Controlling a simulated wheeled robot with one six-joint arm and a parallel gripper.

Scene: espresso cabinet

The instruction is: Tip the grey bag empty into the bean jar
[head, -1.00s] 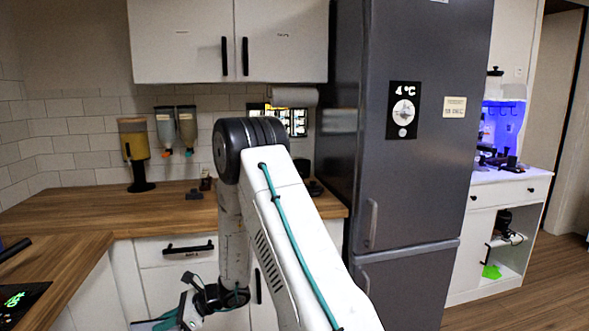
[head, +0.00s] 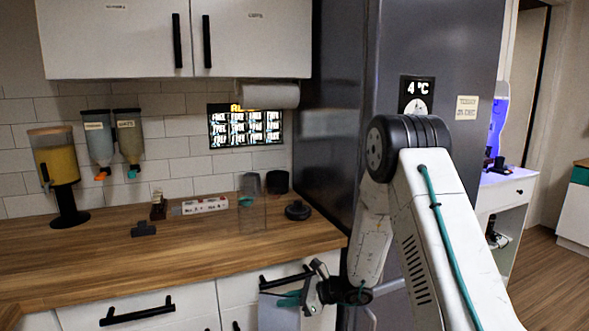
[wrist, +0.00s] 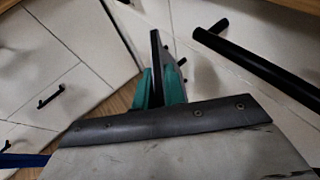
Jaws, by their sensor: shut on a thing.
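The grey bag (wrist: 190,145) fills the bottom of the wrist view, with a dark riveted band (wrist: 165,120) along its top edge. My gripper (wrist: 158,92) has its teal fingers shut on this band. In the head view my gripper (head: 312,293) is low in front of the counter drawers, and the bag (head: 279,312) hangs beside it, partly cut off by the frame. The bag's contents are hidden. I cannot tell any vessel in view as the bean jar for certain.
A wooden counter (head: 200,245) holds a yellow dispenser (head: 58,160), a clear container (head: 252,212) and small items. A tall grey fridge (head: 440,60) stands right of it. A blue-lit cabinet (head: 497,185) is farther right. Drawer handles (head: 137,311) stick out near the bag.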

